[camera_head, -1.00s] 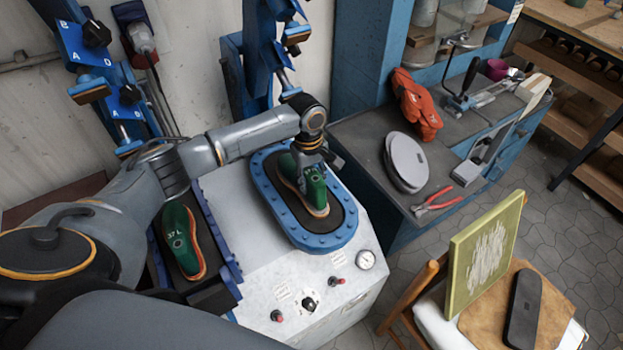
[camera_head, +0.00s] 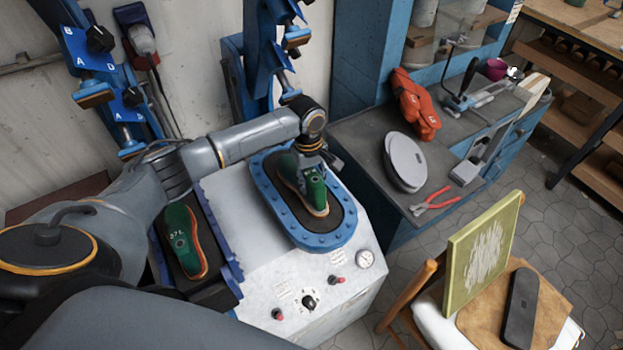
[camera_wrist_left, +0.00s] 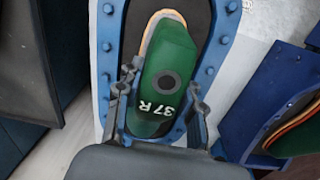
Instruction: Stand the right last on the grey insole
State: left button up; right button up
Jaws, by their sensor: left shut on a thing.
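The right last (camera_head: 314,188) is green, marked "37 R" in the left wrist view (camera_wrist_left: 165,75), with a tan-orange edge along its bottom. It is inside the blue-rimmed oval bed of the press (camera_head: 332,238). My left gripper (camera_head: 312,161) is shut on it, one finger on each side in the wrist view (camera_wrist_left: 160,100). The underside of the last is hidden. A dark grey, sole-shaped piece (camera_head: 521,308), which looks like the insole, lies on the chair at the right. My right gripper is not in view.
A second green last marked "37 L" (camera_head: 181,238) is in a dark tray left of the press. The bench holds a grey oval piece (camera_head: 405,162), red pliers (camera_head: 436,202) and orange gloves (camera_head: 415,103). A green-framed panel (camera_head: 482,255) stands upright on the chair.

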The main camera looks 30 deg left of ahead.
pick_arm(q)
jog(key=shift+f, duration=0.2)
dwell(0.7)
jog(key=o, duration=1.2)
jog(key=shift+o, duration=0.2)
jog(key=shift+f, duration=0.1)
jog(key=r, duration=1.2)
jog(key=shift+a, duration=0.3)
